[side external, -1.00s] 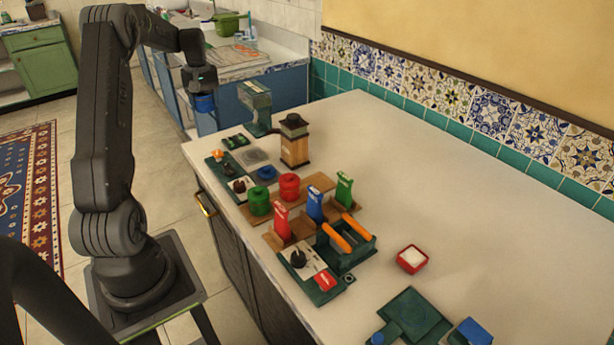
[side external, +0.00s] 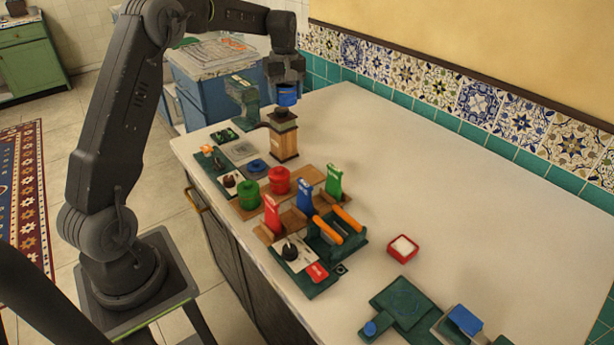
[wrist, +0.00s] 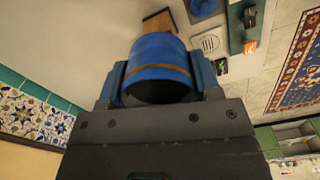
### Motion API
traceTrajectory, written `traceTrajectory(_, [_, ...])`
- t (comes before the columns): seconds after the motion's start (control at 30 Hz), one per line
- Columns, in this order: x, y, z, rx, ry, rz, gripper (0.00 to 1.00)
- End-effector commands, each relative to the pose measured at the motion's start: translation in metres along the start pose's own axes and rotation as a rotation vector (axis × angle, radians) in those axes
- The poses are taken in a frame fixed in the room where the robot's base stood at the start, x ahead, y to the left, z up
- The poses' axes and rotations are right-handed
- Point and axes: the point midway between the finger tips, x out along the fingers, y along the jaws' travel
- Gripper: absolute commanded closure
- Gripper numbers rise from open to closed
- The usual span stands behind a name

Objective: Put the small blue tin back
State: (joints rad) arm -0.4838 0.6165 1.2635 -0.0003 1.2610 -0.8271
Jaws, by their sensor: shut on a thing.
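My gripper (side external: 286,88) is shut on the small blue tin (side external: 288,98) and holds it in the air above the counter's far end. In the side view the tin appears just above the wooden grinder (side external: 284,138). In the wrist view the tin (wrist: 160,62) sits between the two fingers and shows a brown band. A green tin (side external: 250,194) and a red tin (side external: 279,180) stand side by side on a wooden board (side external: 308,178). The board has bare room to the right of the red tin.
Red, blue and green upright packets (side external: 304,196) and a green caddy with orange handles (side external: 338,246) stand nearer. The right part of the counter (side external: 440,170) is mostly clear.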

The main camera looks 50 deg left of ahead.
Motion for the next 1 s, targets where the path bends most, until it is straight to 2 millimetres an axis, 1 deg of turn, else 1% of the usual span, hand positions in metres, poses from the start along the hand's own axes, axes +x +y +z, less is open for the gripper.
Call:
traceTrajectory(0.03, [0.000, 0.009, 0.012, 0.006, 0.000, 0.000, 0.71])
traceTrajectory(0.1, [0.000, 0.019, 0.025, 0.005, 0.000, 0.000, 0.71])
traceTrajectory(0.3, [0.002, 0.039, 0.055, 0.001, -0.001, -0.001, 0.71])
traceTrajectory(0.37, [0.018, 0.036, 0.052, -0.003, -0.003, -0.005, 0.71])
traceTrajectory(0.7, [0.091, 0.036, 0.052, -0.002, -0.003, -0.004, 0.71])
traceTrajectory(0.93, [0.128, 0.036, 0.051, -0.001, -0.002, -0.002, 0.71])
traceTrajectory(1.0, [0.142, 0.036, 0.051, -0.001, -0.002, -0.003, 0.71])
